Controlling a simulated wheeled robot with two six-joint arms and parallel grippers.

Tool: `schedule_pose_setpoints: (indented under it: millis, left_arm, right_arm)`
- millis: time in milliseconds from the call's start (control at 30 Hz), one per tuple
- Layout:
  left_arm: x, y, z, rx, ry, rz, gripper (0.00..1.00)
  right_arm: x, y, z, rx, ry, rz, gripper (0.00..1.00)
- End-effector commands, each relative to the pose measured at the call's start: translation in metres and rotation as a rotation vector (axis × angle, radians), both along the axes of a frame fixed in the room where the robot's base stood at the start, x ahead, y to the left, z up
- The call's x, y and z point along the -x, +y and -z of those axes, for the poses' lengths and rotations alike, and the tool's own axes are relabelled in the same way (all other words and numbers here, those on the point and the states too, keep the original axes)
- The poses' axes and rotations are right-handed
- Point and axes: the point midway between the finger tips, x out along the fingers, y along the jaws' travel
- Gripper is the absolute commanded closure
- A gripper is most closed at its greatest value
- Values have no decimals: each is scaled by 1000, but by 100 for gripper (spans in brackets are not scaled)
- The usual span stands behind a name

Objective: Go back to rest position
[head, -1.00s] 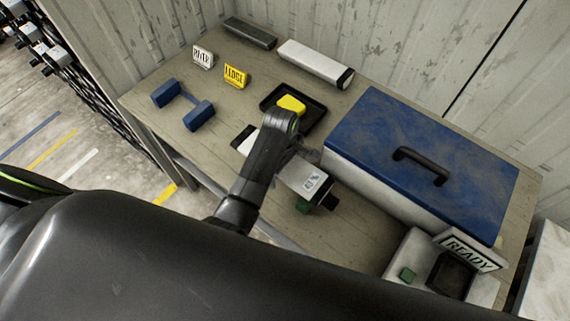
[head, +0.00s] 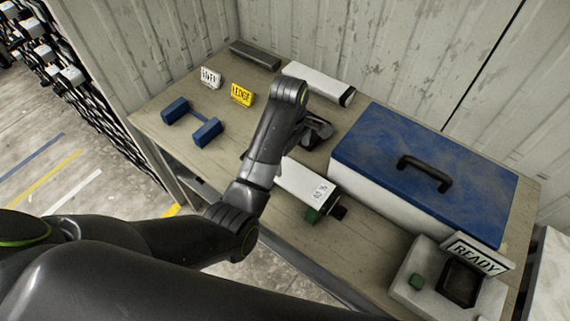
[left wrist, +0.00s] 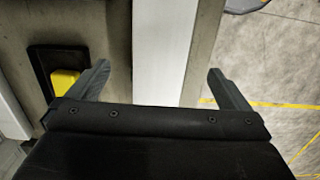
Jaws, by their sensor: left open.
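My left arm reaches over the table (head: 265,227) in the head view, and my left gripper (head: 318,130) is above the table's middle, left of the blue-lidded box (head: 415,165). In the left wrist view my left gripper (left wrist: 158,85) is open, with its two fingers wide apart and nothing between them. A white core liner (head: 303,180) with a label and a dark end lies below the gripper in the head view. My right gripper is not in view.
A black tray (left wrist: 40,65) holds a yellow block (left wrist: 65,82). A blue cradle (head: 207,131), a yellow sign (head: 242,95), a white sign (head: 210,77), another white liner (head: 317,83) and a READY sign (head: 477,253) stand around the table. The floor at left is clear.

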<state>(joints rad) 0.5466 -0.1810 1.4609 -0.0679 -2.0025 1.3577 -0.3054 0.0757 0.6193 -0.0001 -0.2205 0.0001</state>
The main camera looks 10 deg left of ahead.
Motion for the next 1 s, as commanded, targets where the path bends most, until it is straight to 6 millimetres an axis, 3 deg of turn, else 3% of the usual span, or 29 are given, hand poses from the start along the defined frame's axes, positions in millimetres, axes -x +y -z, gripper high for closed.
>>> schedule_pose_setpoints:
  millis: [667,833,1000]
  left_arm:
    - [2,3,1,1,-3,12,0]
    - [26,35,27,5,-44,91,0]
    - [75,83,57,-20,-118,248,0]
  right_arm:
    - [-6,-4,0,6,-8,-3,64]
    - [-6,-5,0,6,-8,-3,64]
    - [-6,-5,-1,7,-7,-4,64]
